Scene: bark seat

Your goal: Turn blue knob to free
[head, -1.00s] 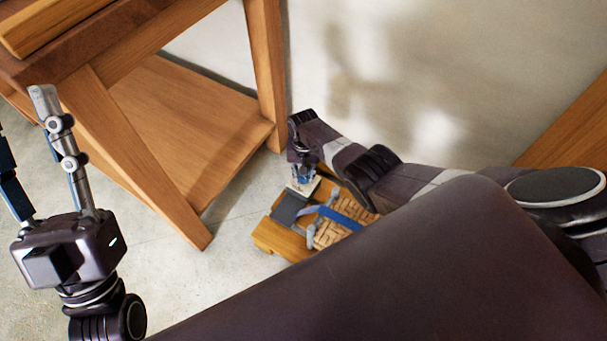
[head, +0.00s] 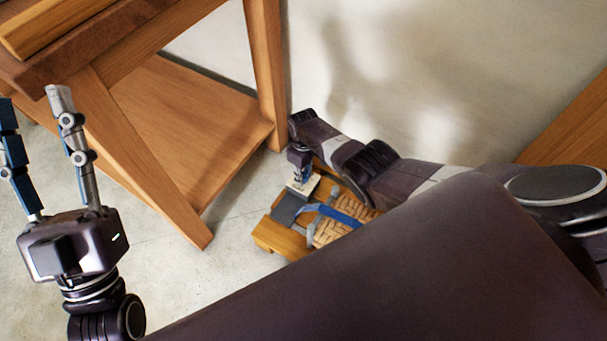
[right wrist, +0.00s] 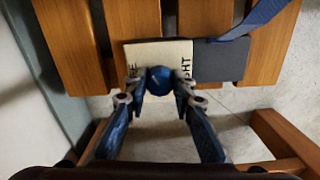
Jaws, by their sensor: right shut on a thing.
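The blue knob (right wrist: 159,80) is round and sits in front of a cream plate (right wrist: 150,53) in the right wrist view. Black letters show on the plate on both sides of the knob, partly hidden; "HT" reads at the right. My right gripper (right wrist: 158,94) is shut on the knob, one fingertip on each side. In the head view my right gripper (head: 300,180) reaches down onto the cream plate, and the knob cannot be made out there. My left gripper (head: 32,97) is open and empty at the far left, fingers pointing up.
The low wooden seat (head: 275,240) has a woven panel (head: 328,232), a dark grey pad (head: 287,208) and a blue strap (head: 340,215). A wooden table with a lower shelf (head: 190,125) stands left of it. A pale wall (head: 430,70) rises behind. Bare floor (head: 175,275) lies in front.

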